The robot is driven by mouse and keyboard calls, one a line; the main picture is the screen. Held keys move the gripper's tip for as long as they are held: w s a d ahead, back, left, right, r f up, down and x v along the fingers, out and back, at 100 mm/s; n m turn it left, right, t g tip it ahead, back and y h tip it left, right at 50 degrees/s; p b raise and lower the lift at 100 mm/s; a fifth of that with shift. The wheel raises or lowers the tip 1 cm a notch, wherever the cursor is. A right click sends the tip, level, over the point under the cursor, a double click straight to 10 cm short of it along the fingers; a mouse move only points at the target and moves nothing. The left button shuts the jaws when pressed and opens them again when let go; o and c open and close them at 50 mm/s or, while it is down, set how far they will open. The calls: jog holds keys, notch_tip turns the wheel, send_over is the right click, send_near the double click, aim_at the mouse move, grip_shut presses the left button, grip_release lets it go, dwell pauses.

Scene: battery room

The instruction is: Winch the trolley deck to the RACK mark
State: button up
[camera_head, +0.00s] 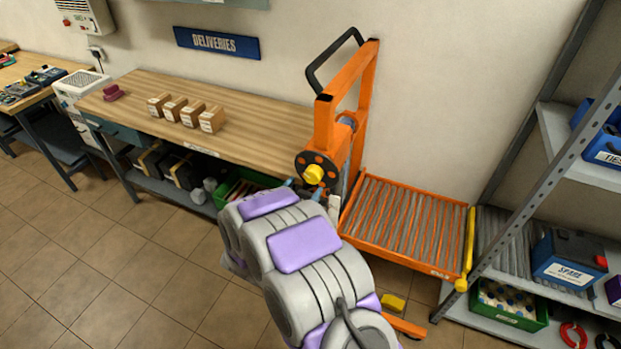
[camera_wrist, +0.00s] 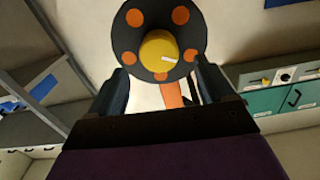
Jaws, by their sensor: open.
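The orange trolley (camera_head: 345,95) stands against the wall with a black push handle. Its roller deck (camera_head: 405,225) is low, beside the rack's lower shelf. The winch, a black disc with orange spots (camera_head: 318,160), has a yellow knob (camera_head: 313,174) at its centre. In the wrist view the disc (camera_wrist: 133,17) and knob (camera_wrist: 158,50) face me. My gripper (camera_head: 305,189) is open and empty just in front of the knob; in the wrist view its fingers (camera_wrist: 163,75) stand either side below the knob. I cannot tell whether they touch it. I cannot make out a RACK mark.
A workbench (camera_head: 255,140) with several small boxes is left of the trolley. The metal rack (camera_head: 540,175) at right holds a blue SPARE battery (camera_head: 570,258) and a green crate (camera_head: 508,305). A yellow bar (camera_head: 470,240) edges the deck. Floor is clear at left.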

aim_at(309, 177)
jog(key=x, duration=0.6)
jog(key=shift+b, duration=0.3)
jog(key=c, duration=1)
jog(key=n+p, duration=0.1)
jog(key=p, duration=0.2)
jog(key=shift+a+r, duration=0.1)
jog(key=shift+r, duration=0.15)
jog(key=n+p, duration=0.3)
jog(key=p, duration=0.1)
jog(key=shift+w+a+p, duration=0.1)
jog(key=shift+a+p, duration=0.05)
jog(key=shift+p, duration=0.2)
jog(key=o, duration=1)
jog(key=shift+a+f, duration=0.1)
jog(key=shift+f, duration=0.1)
